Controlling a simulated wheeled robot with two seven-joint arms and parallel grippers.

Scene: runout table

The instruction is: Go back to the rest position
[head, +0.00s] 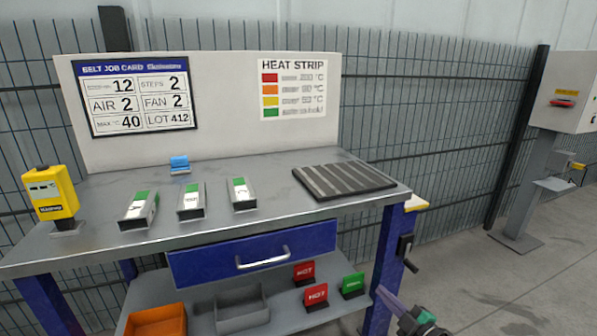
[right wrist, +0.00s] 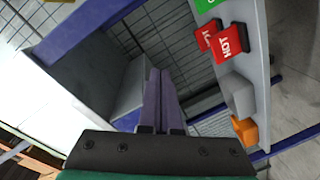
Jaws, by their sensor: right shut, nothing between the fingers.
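My right gripper (head: 400,308) shows at the bottom right of the head view, low beside the table's right front leg. In the right wrist view its two purple fingers (right wrist: 161,78) lie together, shut with nothing between them. The runout table (head: 290,218) stands in front of me, with a blue drawer (head: 210,262) and a lower shelf. My left gripper is not in either view.
The table bears a yellow device (head: 50,193), several items with green-marked labels and a ribbed dark mat (head: 343,181). Red HOT signs (head: 316,294), a green sign (head: 352,284), a grey bin (head: 241,310) and an orange bin (head: 157,322) are on the lower shelf.

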